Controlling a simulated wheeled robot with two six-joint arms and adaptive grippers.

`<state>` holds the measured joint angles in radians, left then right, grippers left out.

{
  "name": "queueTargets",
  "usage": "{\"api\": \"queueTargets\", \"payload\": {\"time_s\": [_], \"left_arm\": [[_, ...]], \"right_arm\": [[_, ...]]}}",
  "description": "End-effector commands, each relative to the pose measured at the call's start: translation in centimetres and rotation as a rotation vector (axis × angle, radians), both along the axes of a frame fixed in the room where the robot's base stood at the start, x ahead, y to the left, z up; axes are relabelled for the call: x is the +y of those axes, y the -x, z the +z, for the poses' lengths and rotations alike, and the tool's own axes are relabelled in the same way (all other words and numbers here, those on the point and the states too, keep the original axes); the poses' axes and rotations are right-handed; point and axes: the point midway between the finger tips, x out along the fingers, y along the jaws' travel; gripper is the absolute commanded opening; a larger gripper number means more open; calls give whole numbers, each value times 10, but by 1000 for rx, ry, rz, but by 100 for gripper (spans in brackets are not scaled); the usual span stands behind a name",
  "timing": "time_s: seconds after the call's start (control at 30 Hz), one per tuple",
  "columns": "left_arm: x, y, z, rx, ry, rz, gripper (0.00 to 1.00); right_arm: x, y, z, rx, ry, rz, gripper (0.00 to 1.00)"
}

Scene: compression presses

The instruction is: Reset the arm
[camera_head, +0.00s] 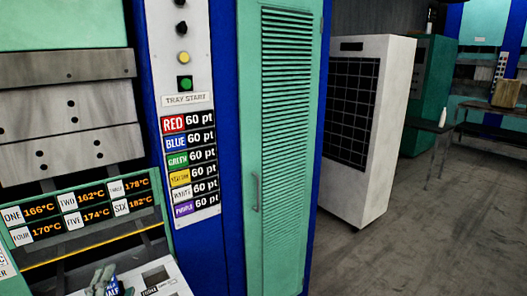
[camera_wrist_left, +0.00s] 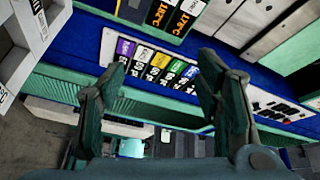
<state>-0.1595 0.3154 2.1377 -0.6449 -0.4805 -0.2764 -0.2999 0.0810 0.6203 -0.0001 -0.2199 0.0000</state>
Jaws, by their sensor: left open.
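My left gripper (camera_head: 104,280) shows at the bottom left of the head view, in front of the press and its temperature panel. Only its upper part is in the frame. In the left wrist view my left gripper (camera_wrist_left: 160,85) has its two dark green fingers spread wide, with nothing between them. The coloured label strip (camera_wrist_left: 160,65) of the press column appears beyond the gap, seen tilted. My right gripper is in neither view.
The press column carries a button panel (camera_head: 183,50) and a points list (camera_head: 190,165). A temperature display (camera_head: 80,212) is at the left. A green louvred cabinet (camera_head: 285,150) and a white unit (camera_head: 365,120) stand to the right. Grey floor (camera_head: 400,240) is open at the right.

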Motion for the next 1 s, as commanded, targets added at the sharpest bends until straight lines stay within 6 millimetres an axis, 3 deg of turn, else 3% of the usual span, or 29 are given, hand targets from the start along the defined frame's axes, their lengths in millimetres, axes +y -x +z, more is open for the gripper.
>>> {"api": "queueTargets", "payload": {"time_s": [0.03,0.1,0.2,0.3,0.4,0.53,0.57,0.7,0.83,0.93,1.0], "left_arm": [[6,22,-39,119,178,70,58],[7,57,-90,289,399,165,58],[-5,106,-144,493,621,269,58],[-23,153,-180,669,778,353,58],[-45,199,-203,831,900,424,58],[-74,258,-221,1035,1024,506,58],[-76,262,-231,1060,1034,521,58],[-67,252,-300,1081,1028,550,58],[-61,258,-366,1103,1029,576,58],[-55,277,-422,1127,1028,601,58],[-52,301,-462,1149,1028,622,58]], "right_arm": [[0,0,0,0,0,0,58],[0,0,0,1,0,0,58],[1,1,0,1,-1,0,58],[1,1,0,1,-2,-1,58],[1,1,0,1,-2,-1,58],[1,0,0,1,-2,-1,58],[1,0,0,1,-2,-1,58],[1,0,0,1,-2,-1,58],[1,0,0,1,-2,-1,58],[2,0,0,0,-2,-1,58],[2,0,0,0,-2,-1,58]]}}
